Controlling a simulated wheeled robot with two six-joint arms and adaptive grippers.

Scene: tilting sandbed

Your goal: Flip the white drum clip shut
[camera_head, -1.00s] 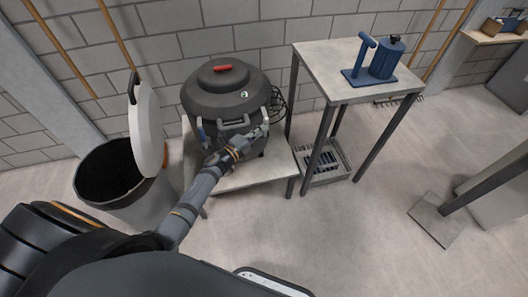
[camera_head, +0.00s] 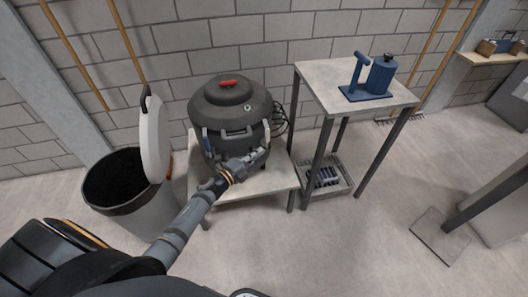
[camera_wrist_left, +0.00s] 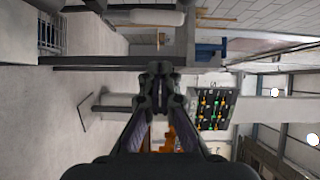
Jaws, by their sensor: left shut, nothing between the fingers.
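The dark grey drum (camera_head: 228,108) with a domed lid and a red top handle stands on a low table. A pale blue-grey clip (camera_head: 206,142) shows on its left front. I cannot tell clearly whether it is the white clip, or whether it is open. A grey handle (camera_head: 238,133) shows on the drum's front. My left gripper (camera_head: 262,154) is in front of the drum's lower right side, shut and empty. Its closed fingers also show in the left wrist view (camera_wrist_left: 160,70). The drum cannot be made out for sure in that view. My right gripper is out of sight.
The low table (camera_head: 255,183) carries the drum. Left of it is an open bin (camera_head: 140,207) with a raised pale lid (camera_head: 155,140). A taller table (camera_head: 330,78) with a blue device (camera_head: 380,77) stands to the right. Floor in front is clear.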

